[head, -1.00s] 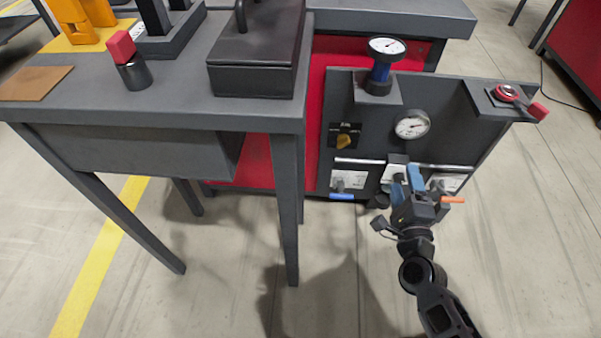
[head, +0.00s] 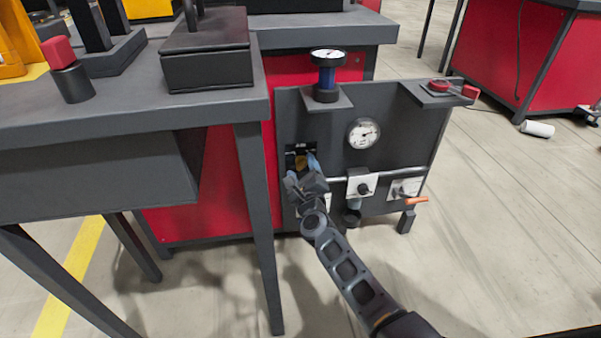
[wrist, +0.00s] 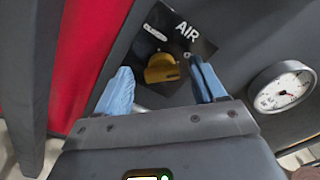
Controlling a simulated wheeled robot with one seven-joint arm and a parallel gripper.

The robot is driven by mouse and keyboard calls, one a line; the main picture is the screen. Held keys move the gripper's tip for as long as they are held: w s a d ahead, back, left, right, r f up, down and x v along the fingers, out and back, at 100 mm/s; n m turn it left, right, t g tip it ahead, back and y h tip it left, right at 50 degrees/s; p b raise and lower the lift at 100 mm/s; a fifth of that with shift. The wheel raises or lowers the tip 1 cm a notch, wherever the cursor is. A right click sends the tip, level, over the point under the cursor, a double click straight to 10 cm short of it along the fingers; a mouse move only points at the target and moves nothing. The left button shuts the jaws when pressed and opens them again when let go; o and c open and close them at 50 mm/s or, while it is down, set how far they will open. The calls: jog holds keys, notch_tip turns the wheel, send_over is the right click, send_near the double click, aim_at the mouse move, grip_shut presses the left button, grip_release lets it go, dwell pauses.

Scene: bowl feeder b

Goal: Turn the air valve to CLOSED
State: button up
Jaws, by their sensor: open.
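The air valve is a yellow-brown knob (wrist: 162,68) on a black plate (wrist: 205,45) marked "AIR" in the wrist view. In the head view the knob (head: 300,161) is partly hidden behind my gripper (head: 306,170) at the left of the grey panel (head: 400,130). My gripper (wrist: 163,82) is open, its blue fingers on either side of the knob. Clear space shows between knob and fingers in the wrist view, though depth is hard to judge. The plate's position markings are mostly hidden or unreadable.
A round gauge (head: 363,133) is right of the valve. A blue filter with a gauge (head: 326,75) stands on a shelf above. A pipe and an orange-handled valve (head: 416,200) lie lower right. A table leg (head: 258,220) stands close on the left.

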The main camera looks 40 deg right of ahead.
jog(key=shift+w+d, duration=0.35)
jog(key=shift+w, duration=0.1)
jog(key=c, duration=1.1)
